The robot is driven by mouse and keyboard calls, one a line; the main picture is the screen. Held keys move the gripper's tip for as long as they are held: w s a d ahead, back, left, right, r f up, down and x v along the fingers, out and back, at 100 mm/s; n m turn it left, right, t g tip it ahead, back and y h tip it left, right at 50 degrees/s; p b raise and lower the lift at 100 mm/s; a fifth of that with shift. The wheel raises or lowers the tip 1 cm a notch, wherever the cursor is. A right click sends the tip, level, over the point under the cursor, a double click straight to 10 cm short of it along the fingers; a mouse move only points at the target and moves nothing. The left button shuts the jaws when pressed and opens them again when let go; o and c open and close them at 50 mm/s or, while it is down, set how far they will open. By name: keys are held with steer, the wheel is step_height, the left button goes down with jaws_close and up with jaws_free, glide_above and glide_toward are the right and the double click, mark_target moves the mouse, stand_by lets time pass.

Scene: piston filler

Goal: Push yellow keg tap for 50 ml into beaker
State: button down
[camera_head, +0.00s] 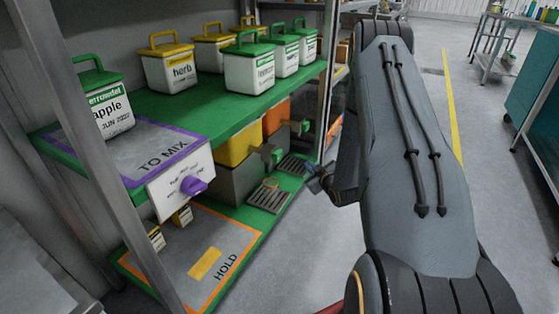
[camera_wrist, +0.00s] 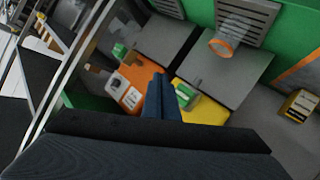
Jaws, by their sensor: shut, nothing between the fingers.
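The yellow keg (camera_head: 238,147) sits on a grey block on the lower shelf, with its green-and-grey tap (camera_head: 276,155) facing outward. In the wrist view, the yellow keg (camera_wrist: 205,108) shows at the lower middle, with its green tap (camera_wrist: 187,96) just right of my fingers. A clear beaker with an orange rim (camera_head: 270,184) stands on the drip grille in front; it also shows in the wrist view (camera_wrist: 222,43). My gripper (camera_head: 313,172) is shut and empty, out in front of the kegs. Its blue fingers (camera_wrist: 160,80) look close to the tap; whether they touch it is unclear.
An orange keg (camera_head: 276,115) with its own green tap (camera_head: 304,127) stands beside the yellow one. A second drip grille (camera_head: 293,164) lies beyond. A shelf post (camera_head: 328,75) rises near my arm. A purple-knobbed white panel (camera_head: 182,180) juts out at the left. The aisle floor is clear.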

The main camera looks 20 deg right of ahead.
steer(key=shift+w, duration=0.1)
steer(key=b, duration=0.2)
glide_toward(281, 156)
steer(key=w+d+f, duration=0.2)
steer(key=w+d, duration=0.1)
steer(key=shift+w+a+f, duration=0.1)
steer(key=shift+w+a, duration=0.4)
steer(key=shift+w, duration=0.25)
steer(key=shift+w+a, duration=0.1)
stand_by(1.4)
steer(key=shift+w+a, duration=0.15)
steer(key=shift+w, duration=0.1)
steer(key=shift+w+a+b, duration=0.35)
steer(key=shift+w+a, duration=0.1)
steer(key=shift+w, duration=0.1)
stand_by(1.1)
steer(key=shift+s+d, duration=0.1)
stand_by(0.4)
steer(key=shift+s+d+p, duration=0.5)
steer(key=shift+s+d, duration=0.05)
steer(key=shift+s, duration=0.2)
